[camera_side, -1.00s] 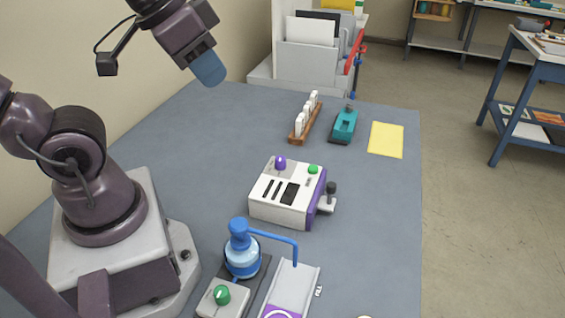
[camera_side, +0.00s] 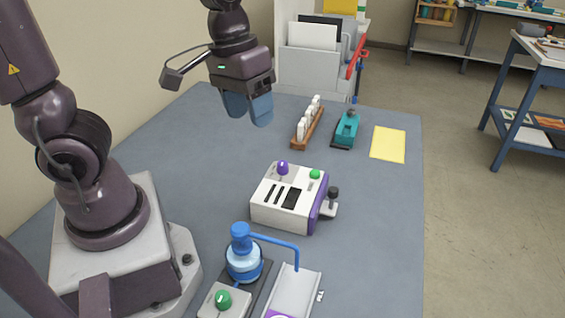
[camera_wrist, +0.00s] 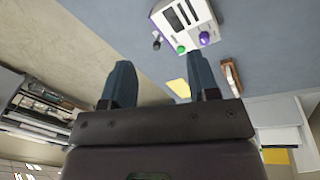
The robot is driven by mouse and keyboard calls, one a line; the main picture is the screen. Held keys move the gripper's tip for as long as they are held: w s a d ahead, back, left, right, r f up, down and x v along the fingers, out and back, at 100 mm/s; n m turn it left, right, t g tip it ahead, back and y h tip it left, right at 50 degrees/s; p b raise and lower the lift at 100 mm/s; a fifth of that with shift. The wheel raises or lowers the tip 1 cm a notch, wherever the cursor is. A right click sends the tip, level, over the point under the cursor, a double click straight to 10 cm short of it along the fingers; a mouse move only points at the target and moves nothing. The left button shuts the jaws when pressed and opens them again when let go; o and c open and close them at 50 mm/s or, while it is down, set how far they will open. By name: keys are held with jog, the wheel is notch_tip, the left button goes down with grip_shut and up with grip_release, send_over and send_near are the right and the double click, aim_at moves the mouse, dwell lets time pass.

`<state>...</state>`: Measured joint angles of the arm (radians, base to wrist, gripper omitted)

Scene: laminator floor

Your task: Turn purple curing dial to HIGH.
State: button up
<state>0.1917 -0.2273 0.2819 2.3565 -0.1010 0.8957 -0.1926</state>
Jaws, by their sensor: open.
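The purple curing dial (camera_side: 282,168) stands on the top back-left corner of a white and purple machine (camera_side: 268,213) in the middle of the table. It also shows in the wrist view (camera_wrist: 205,38), beside a green knob (camera_wrist: 181,49). Any HIGH marking is too small to read. My gripper (camera_side: 248,118) is open and empty, its blue fingers pointing down above the table, behind and left of the machine and apart from the dial. In the wrist view the two fingers (camera_wrist: 158,78) are spread, with the machine beyond them.
A blue pump bottle (camera_side: 243,255) and a box with a green knob (camera_side: 223,298) stand in front of the machine. A wooden rack with white pieces (camera_side: 307,124), a teal stapler-like tool (camera_side: 346,129) and a yellow sheet (camera_side: 388,144) lie behind. Clear table lies left of the machine.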

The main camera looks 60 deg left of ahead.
jog(key=w+a+f+n+g, duration=0.2)
jog(key=w+f+n, duration=0.15)
jog(key=n, duration=0.25)
jog(key=n+y, duration=0.1)
jog(key=n, duration=2.1)
send_near(282, 162)
jog(key=shift+t, duration=0.3)
jog(key=f, duration=1)
jog(key=shift+s+d+f, duration=0.1)
jog(key=shift+s+d, duration=0.15)
jog(key=shift+c, duration=0.5)
jog(key=c, duration=0.8)
